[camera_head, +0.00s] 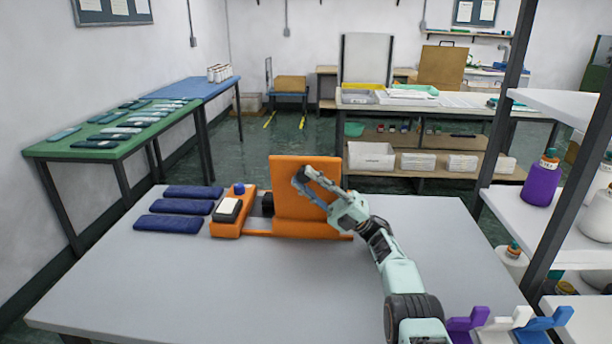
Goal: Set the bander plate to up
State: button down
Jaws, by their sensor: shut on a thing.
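The orange bander plate (306,211) stands upright, or nearly so, at the back middle of the grey table. It rises from the right part of a low orange base (228,222). My gripper (304,184) reaches in from the right and lies across the plate's upper front face. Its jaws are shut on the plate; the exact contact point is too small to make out.
A block with a white top (228,208) sits on the base's left part. Dark blue folded pieces (178,207) lie to its left. Purple, white and blue holders (502,325) stand at the front right, near a shelf rack (535,105). The table's front left is clear.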

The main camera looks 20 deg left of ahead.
jog(key=shift+f, duration=0.15)
dwell(0.3)
jog(key=c, duration=1.5)
grip_release()
jog(key=shift+d, duration=0.1)
jog(key=shift+c, duration=0.2)
